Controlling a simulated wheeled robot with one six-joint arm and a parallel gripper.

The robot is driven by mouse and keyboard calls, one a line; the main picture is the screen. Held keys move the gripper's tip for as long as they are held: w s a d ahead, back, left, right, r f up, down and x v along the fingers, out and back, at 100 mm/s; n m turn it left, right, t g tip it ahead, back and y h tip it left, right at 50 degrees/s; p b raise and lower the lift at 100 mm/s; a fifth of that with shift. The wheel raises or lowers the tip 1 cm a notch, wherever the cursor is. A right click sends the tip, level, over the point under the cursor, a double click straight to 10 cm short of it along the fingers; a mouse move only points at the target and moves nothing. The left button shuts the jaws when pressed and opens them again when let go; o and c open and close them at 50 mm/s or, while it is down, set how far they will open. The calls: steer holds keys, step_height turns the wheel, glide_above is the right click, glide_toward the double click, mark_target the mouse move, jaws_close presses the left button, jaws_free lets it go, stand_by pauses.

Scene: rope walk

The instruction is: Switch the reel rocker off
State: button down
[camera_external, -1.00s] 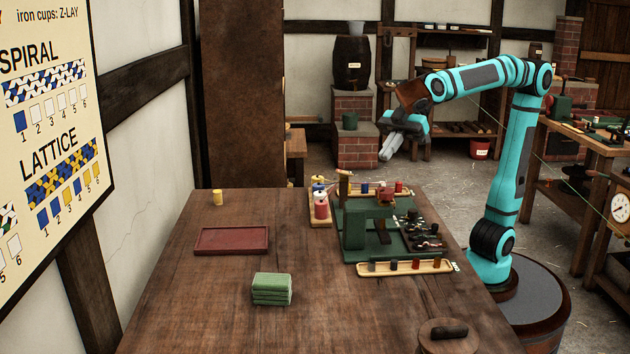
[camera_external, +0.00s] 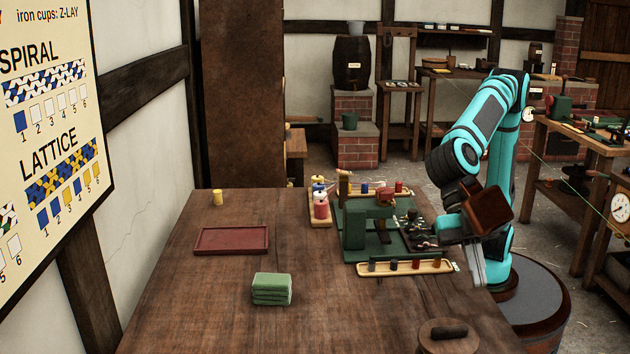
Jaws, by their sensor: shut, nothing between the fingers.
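My gripper (camera_external: 478,278) is shut and empty, pointing down at the right edge of the table, just right of the long spool tray. A green machine (camera_external: 354,228) on a green base stands toward the right of the table, with small dark parts on its right side. My gripper is to the right of and nearer the camera than this machine, apart from it. I cannot make out the reel rocker or its position; it is too small to tell or hidden.
A wooden tray with several spools (camera_external: 405,267) lies in front of the machine. Another spool tray (camera_external: 319,222) stands at its left. A red tray (camera_external: 231,240), a folded green cloth (camera_external: 271,289), a yellow spool (camera_external: 217,197) and a round lidded piece (camera_external: 447,337) are on the table. The front middle is clear.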

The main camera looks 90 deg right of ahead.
steer(key=shift+n+g, duration=0.5)
steer(key=shift+g, duration=0.1)
steer(key=s+a, duration=0.1)
steer(key=s+a+f, duration=0.1)
steer(key=a, duration=0.1)
steer(key=s+a+f, duration=0.1)
steer(key=shift+a, duration=0.3)
steer(key=x, duration=0.4)
steer(key=d+f+x, duration=0.1)
steer(key=x, duration=0.6)
steer(key=shift+s+f, duration=0.25)
steer(key=shift+f, duration=0.25)
steer(key=shift+s+f, duration=0.15)
steer(key=shift+f, duration=0.5)
